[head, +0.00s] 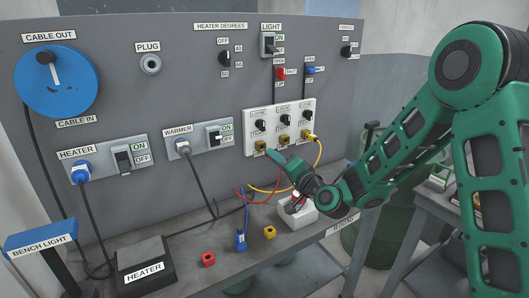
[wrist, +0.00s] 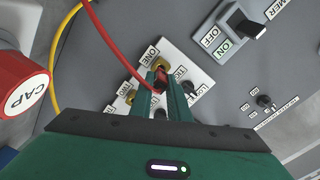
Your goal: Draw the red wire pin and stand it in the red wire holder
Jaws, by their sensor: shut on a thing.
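My gripper (head: 271,156) reaches to the left socket of the white socket panel (head: 250,128). In the wrist view my gripper (wrist: 160,76) is shut on the red wire pin (wrist: 161,83), right at the brass socket marked ONE (wrist: 158,63). I cannot tell whether the pin tip is still inside the socket. The red wire (wrist: 113,45) curves up from the pin; in the head view the red wire (head: 264,201) droops to the bench, and the pin is hidden behind the fingers. The red wire holder (head: 208,259), a small red block, stands empty on the bench.
A blue pin (head: 241,239) stands in its holder right of the red holder. The yellow holder (head: 269,233) is close by. The yellow wire plug (head: 309,136) sits in the right socket. The heater box (head: 146,261) is at left. A red cap (wrist: 22,85) shows in the wrist view.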

